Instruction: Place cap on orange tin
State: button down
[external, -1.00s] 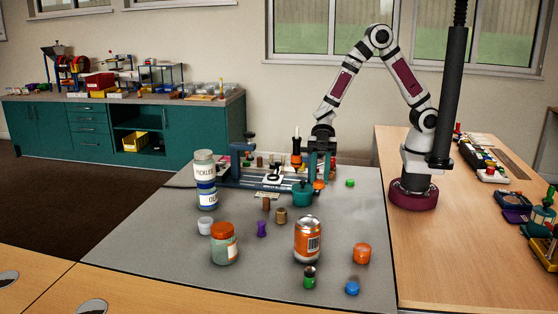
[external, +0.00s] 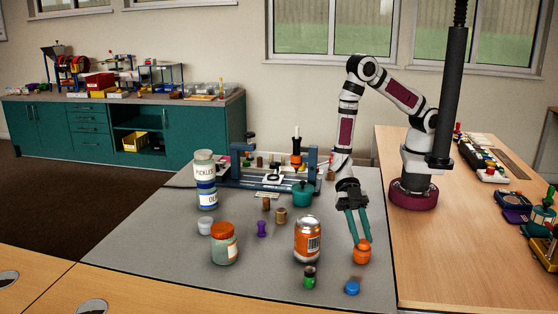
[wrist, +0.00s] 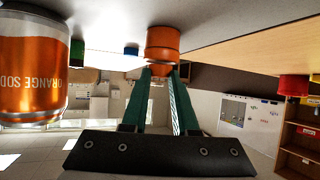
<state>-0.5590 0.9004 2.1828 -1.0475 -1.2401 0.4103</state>
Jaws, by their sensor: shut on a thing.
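The orange tin (external: 361,256) is a short orange cylinder standing on the grey mat, right of the soda can. My gripper (external: 359,238) points down with its green fingers shut on an orange cap (external: 362,243) directly over the tin. The cap is at the tin's top, seemingly touching it; whether it is fully seated cannot be told. In the wrist view the picture is inverted: the tin (wrist: 163,42) is at the top centre, and the cap (wrist: 160,70) lies against it between the fingertips, partly hidden.
An orange soda can (external: 307,240) stands close left of the tin. The mat right of the tin is clear.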

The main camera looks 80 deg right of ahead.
jog(key=shift+f, duration=0.2)
jog(key=c, duration=0.7)
grip_release()
jog(key=shift+r, duration=0.1)
jog(key=shift+w+d+r, duration=0.15)
jog(key=shift+r, duration=0.1)
jog(key=v, duration=1.1)
jog(key=shift+d, duration=0.3)
